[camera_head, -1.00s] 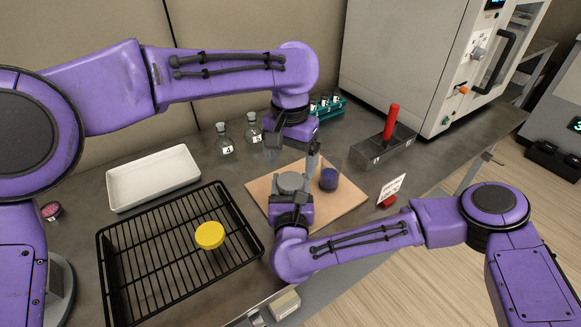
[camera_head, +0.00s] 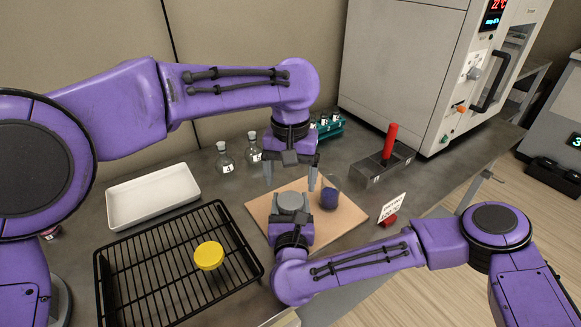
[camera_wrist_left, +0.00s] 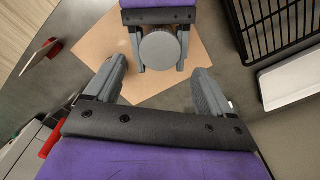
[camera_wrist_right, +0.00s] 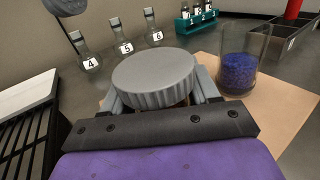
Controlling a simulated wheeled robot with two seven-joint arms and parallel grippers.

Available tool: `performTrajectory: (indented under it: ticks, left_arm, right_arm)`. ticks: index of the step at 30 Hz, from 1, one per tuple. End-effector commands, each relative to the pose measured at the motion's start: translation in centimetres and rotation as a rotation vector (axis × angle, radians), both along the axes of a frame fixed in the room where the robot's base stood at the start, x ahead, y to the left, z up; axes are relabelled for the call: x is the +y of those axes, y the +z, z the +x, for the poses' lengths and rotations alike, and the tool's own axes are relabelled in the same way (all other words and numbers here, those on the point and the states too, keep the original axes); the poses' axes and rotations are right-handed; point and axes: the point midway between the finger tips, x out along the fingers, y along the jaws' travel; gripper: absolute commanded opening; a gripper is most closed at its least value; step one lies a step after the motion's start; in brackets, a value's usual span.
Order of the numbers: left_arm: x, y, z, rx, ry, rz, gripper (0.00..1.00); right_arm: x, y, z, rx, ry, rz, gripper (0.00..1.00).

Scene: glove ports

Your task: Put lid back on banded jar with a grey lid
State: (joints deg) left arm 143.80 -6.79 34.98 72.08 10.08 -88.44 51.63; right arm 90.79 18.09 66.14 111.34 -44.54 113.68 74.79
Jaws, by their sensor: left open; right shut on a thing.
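The ribbed grey lid (camera_head: 291,202) sits level over the tan board, and its whole top shows in the right wrist view (camera_wrist_right: 155,78). My right gripper (camera_head: 291,222) is shut just under the lid's rim, on the jar body, which is mostly hidden by lid and fingers. Whether the lid is fully seated I cannot tell. In the left wrist view the lid (camera_wrist_left: 160,50) lies between the right fingers. My left gripper (camera_head: 290,178) is open and empty, pointing down above and behind the lid, apart from it.
A glass with blue contents (camera_head: 329,196) stands on the board (camera_head: 345,215), right of the lid. A yellow lid (camera_head: 209,255) lies on the black rack (camera_head: 150,265). A white tray (camera_head: 152,195), numbered flasks (camera_head: 226,162) and a metal bin with a red handle (camera_head: 382,165) stand around.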

Motion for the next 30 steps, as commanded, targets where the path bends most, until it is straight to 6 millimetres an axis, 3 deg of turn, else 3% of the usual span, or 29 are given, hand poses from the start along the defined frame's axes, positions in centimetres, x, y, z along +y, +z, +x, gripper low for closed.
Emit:
performTrajectory:
  ticks: [9, 20, 21, 26, 30]
  left_arm:
    - [0.0, -4.8, 0.0, 0.002, 0.000, 0.000, 0.83]
    - [0.0, -5.6, 0.0, 0.000, -0.001, 0.000, 0.83]
    - [0.0, -5.6, 0.0, 0.000, -0.001, 0.000, 0.80]
    - [0.0, -5.6, 0.0, 0.000, 0.000, 0.000, 0.28]
    - [0.0, -5.6, 0.0, 0.000, -0.051, 0.000, 0.26]
  right_arm:
    - [0.0, 0.0, 0.0, -0.001, 0.000, 0.000, 0.00]
    - [0.0, 0.0, 0.0, -0.001, 0.000, 0.000, 0.00]
    - [0.0, 0.0, 0.0, -0.001, 0.000, 0.000, 0.00]
    - [0.0, 0.0, 0.0, -0.001, 0.000, 0.000, 0.00]
    - [0.0, 0.0, 0.0, -0.001, 0.000, 0.000, 0.00]
